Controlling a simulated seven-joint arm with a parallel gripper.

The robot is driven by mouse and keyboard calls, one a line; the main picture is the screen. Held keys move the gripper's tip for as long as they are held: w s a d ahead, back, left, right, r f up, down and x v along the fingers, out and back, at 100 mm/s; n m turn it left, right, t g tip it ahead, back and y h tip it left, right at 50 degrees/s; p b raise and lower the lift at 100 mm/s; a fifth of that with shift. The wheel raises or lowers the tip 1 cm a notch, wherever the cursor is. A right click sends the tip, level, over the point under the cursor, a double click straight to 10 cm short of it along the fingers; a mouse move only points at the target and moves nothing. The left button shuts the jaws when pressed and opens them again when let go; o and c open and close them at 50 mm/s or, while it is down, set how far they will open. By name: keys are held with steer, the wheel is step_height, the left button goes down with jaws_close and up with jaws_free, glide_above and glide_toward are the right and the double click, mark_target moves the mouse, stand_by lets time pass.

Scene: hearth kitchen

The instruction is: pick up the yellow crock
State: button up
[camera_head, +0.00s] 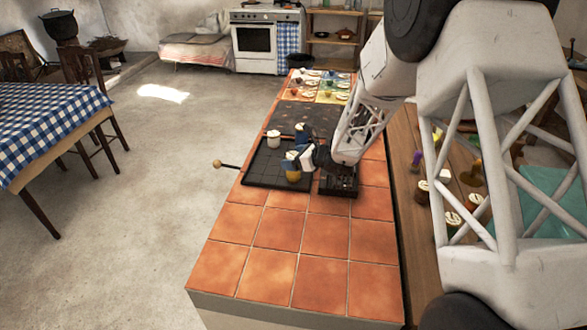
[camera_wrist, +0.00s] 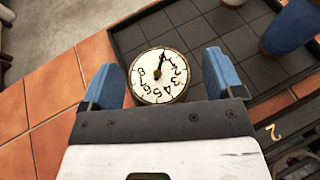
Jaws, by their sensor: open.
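The yellow crock (camera_head: 293,174) stands upright on the near part of a dark gridded tray (camera_head: 262,181). In the wrist view, a round top with a clock-like dial of numbers (camera_wrist: 158,77) lies between my fingers; its rim looks yellowish, and its sides are mostly hidden below it. My gripper (camera_head: 299,160) is just above and beside the crock in the head view. In the wrist view its two blue fingers (camera_wrist: 159,62) are spread, one on each side of the dial, with gaps showing. It holds nothing.
A white crock (camera_head: 273,139) and a blue one (camera_head: 302,134) stand farther back on the tray. The blue one also shows in the wrist view (camera_wrist: 290,28). A smaller dark rack (camera_head: 338,186) lies to the right. The near orange tiles (camera_head: 285,235) are clear.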

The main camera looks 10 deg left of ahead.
steer(key=shift+c, duration=0.5)
steer(key=c, duration=1.1)
steer(key=shift+c, duration=0.2)
steer(key=shift+r, duration=0.15)
steer(key=shift+r, duration=0.7)
step_height(320, 180, up, 2)
steer(key=shift+r, duration=0.1)
steer(key=s+d, duration=0.3)
steer(key=s, duration=0.4)
steer(key=s+d+r, duration=0.1)
steer(key=s+d, duration=0.2)
steer(key=s, duration=0.4)
steer(key=shift+s, duration=0.4)
